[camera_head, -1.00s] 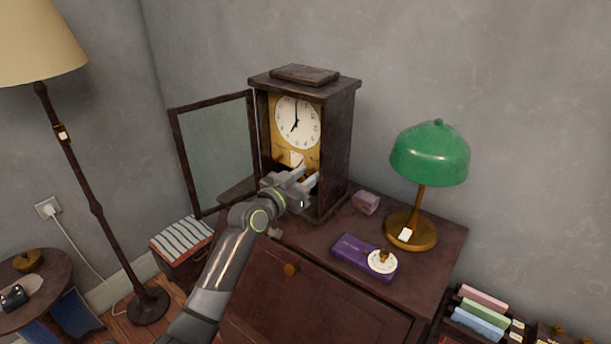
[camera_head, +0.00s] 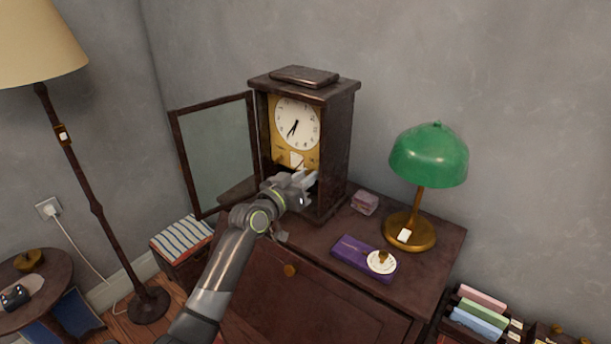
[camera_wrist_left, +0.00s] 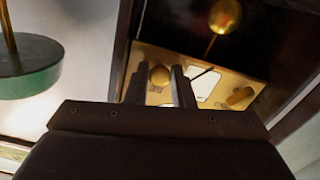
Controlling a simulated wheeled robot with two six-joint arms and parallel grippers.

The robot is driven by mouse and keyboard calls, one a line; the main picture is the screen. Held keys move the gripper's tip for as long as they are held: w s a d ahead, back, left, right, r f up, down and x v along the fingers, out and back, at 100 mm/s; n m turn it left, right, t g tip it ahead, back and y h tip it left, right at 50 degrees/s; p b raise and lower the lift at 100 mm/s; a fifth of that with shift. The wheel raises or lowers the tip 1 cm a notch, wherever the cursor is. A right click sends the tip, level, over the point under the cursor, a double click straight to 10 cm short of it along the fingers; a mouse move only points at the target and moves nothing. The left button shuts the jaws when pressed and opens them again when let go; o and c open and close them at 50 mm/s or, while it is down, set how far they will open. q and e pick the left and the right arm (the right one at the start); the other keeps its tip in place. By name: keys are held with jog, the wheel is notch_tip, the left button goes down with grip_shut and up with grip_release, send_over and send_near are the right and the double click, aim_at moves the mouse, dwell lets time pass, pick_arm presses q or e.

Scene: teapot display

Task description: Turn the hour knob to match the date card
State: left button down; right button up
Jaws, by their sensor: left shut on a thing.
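The wooden clock (camera_head: 337,140) stands on the cabinet with its glass door (camera_head: 217,155) swung open to the left. Its white dial (camera_head: 309,114) shows both dark hands pointing down, to the lower left. A white card (camera_head: 297,158) sits on the brass plate below the dial; it also shows in the left wrist view (camera_wrist_left: 205,84). My left gripper (camera_head: 310,178) reaches into the clock's lower front. In the left wrist view, my gripper is shut on a round brass knob (camera_wrist_left: 160,75) beside the card. Another brass knob (camera_wrist_left: 240,97) is on the card's other side. My right gripper is out of view.
A green lamp (camera_head: 429,155) stands to the right on the cabinet top (camera_head: 440,250). A purple box (camera_head: 350,252) and a small pinkish box (camera_head: 365,203) lie nearby. A brass pendulum bob (camera_wrist_left: 224,15) hangs close in the left wrist view. A floor lamp stands left.

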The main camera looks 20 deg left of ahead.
pick_arm(q)
jog(key=n+p, duration=0.3)
jog(key=n, duration=0.6)
jog(key=shift+p, duration=0.3)
jog(key=shift+n, duration=0.3)
jog(key=c, duration=1.5)
grip_release()
jog(key=shift+c, duration=0.2)
jog(key=shift+s, duration=0.15)
jog(key=b+v, duration=0.2)
jog(key=v, duration=1.5)
jog(key=shift+s+a, duration=0.1)
